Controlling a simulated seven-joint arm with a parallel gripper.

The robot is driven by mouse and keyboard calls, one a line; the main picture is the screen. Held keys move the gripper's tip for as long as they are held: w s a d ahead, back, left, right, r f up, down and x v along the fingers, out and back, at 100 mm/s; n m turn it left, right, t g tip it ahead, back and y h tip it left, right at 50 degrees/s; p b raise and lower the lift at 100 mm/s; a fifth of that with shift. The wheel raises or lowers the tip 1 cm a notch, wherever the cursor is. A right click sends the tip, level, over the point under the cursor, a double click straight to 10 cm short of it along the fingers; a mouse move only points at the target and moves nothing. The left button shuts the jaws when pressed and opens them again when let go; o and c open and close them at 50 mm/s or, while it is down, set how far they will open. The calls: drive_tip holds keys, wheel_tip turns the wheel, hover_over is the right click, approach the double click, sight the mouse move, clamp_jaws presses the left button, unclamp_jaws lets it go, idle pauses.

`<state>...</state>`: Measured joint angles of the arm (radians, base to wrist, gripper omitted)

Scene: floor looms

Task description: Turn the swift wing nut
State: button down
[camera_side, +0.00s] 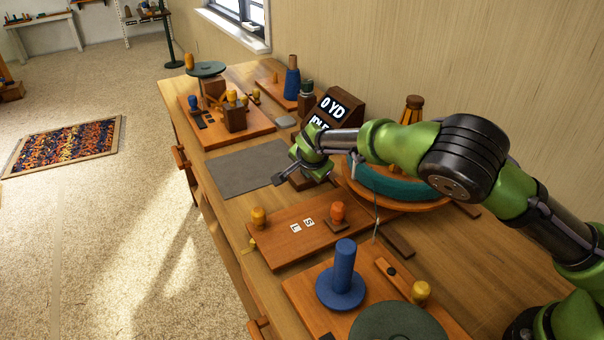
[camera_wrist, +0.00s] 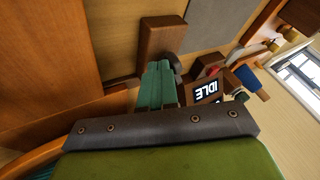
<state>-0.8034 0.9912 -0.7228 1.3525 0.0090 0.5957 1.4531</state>
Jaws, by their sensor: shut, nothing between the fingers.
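My gripper (camera_side: 279,182) is shut and empty in the side view, held above the bench near the right edge of the grey mat. In the wrist view its teal-green fingers (camera_wrist: 158,66) are together, close to a brown wooden block (camera_wrist: 160,38) with a dark round part beside it. The round wooden frame with a teal band, seemingly the swift (camera_side: 410,190), stands behind my arm, which hides part of it. I cannot make out the wing nut in either view.
The grey mat (camera_side: 245,168) is bare. A board with yellow and orange knobs (camera_side: 285,240) and a blue spool (camera_side: 342,275) are in front. A wall closes the back.

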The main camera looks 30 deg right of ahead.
drive_tip(key=shift+m, duration=0.3)
drive_tip(key=shift+w+a, duration=0.1)
drive_tip(key=shift+a, duration=0.15)
drive_tip(key=shift+w+a, duration=0.9)
drive_tip(key=shift+w, duration=0.45)
drive_tip(key=shift+d, duration=0.15)
